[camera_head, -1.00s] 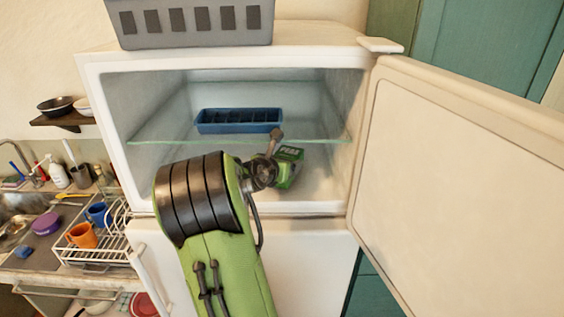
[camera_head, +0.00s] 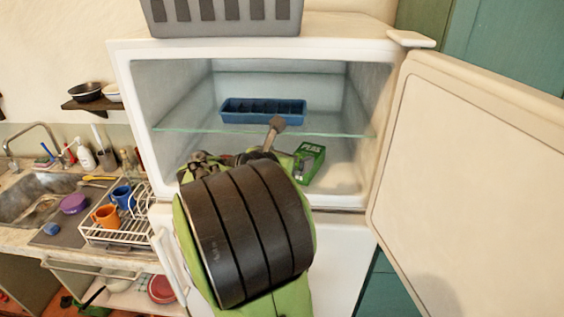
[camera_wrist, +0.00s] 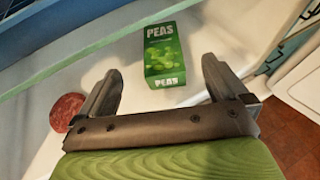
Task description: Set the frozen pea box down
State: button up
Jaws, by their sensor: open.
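The frozen pea box (camera_head: 309,163) is green with white lettering. It rests on the freezer compartment's floor, below the glass shelf, toward the right. In the wrist view the pea box (camera_wrist: 166,54) lies ahead of my gripper (camera_wrist: 158,78), beyond and between the two fingertips. The fingers are spread wide with nothing between them, and the box is apart from them. In the head view my arm hides most of the gripper.
A blue ice tray (camera_head: 263,110) sits on the glass shelf (camera_head: 200,130) above. A round reddish item (camera_wrist: 66,111) lies on the freezer floor. The freezer door (camera_head: 470,180) stands open to the right. A dish rack (camera_head: 118,225) is at the left.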

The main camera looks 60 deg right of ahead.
jog(key=w+a+f+m+t+y, duration=0.25)
jog(key=a+m+y, duration=0.2)
jog(key=a, duration=0.55)
jog(key=w+a+f+m+t+y, duration=0.1)
jog(key=a+m+t+y, duration=0.25)
jog(key=a+m, duration=0.4)
jog(key=s+a+m+y, duration=0.2)
jog(key=s+a, duration=0.1)
jog(key=a, duration=0.3)
jog(key=s+a+f+m+g+y, duration=0.1)
jog(key=s+a+m, duration=0.1)
jog(key=a, duration=0.4)
jog(key=s+a+f+m+y, duration=0.1)
jog(key=s+a+m+y, duration=0.1)
jog(key=s+a, duration=0.2)
jog(key=a, duration=0.3)
jog(key=shift+s+f+m+y, duration=0.15)
jog(key=shift+f+m+y, duration=0.15)
jog(key=shift+m, duration=0.1)
